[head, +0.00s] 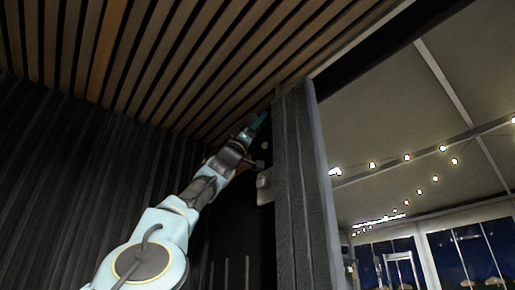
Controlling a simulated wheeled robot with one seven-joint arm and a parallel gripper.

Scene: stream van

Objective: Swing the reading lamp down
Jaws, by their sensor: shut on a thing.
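The reading lamp (264,188) appears as a small pale fitting on the dark wall, beside the upright post. A thin dark part rises from it towards the slatted ceiling. My gripper (257,123) is raised high next to the post, just under the ceiling, above the pale fitting. Its teal fingers are shut on a part of the lamp that is too small and dark to make out. My wrist covers some of the area to the left of the lamp.
A dark ribbed post (300,190) stands right beside the gripper and lamp. The wooden slatted ceiling (170,60) is close above. Dark panelled wall (80,180) lies to the left. An opening with string lights (420,180) is on the right.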

